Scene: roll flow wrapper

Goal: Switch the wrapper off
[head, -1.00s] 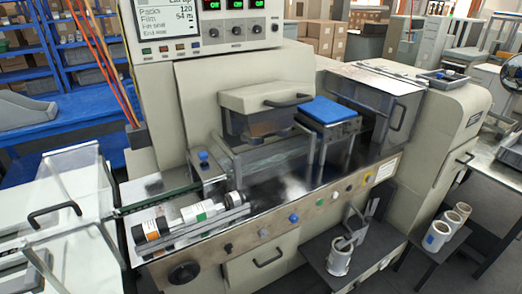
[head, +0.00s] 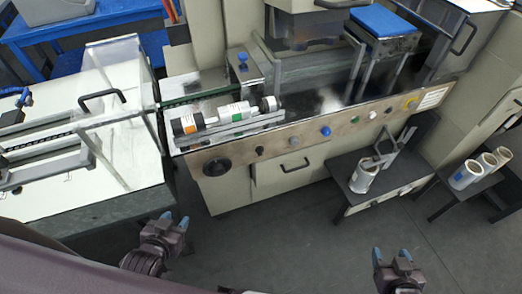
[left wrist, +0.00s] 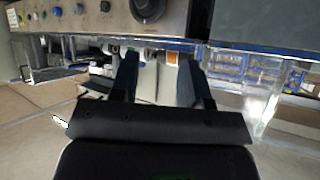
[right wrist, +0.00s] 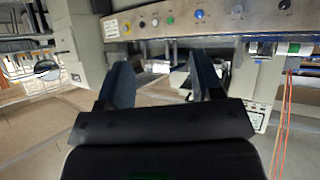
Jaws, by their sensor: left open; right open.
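The wrapper (head: 290,182) stands across the head view. Its front control panel (head: 305,139) carries a large black knob (head: 217,167) at the left and a row of small buttons. My left gripper (head: 176,221) is open and empty, low in front of the panel's left end. My right gripper (head: 392,252) is open and empty, below the panel's right part. Both wrist views show the panel beyond the fingers, touching nothing.
Film rolls (head: 225,112) lie on the wrapper's bed above the panel. A white table with a clear guard (head: 120,100) stands at the left. A low dark shelf with a roll (head: 363,176) juts out at the right, near more rolls (head: 466,174). The floor between is clear.

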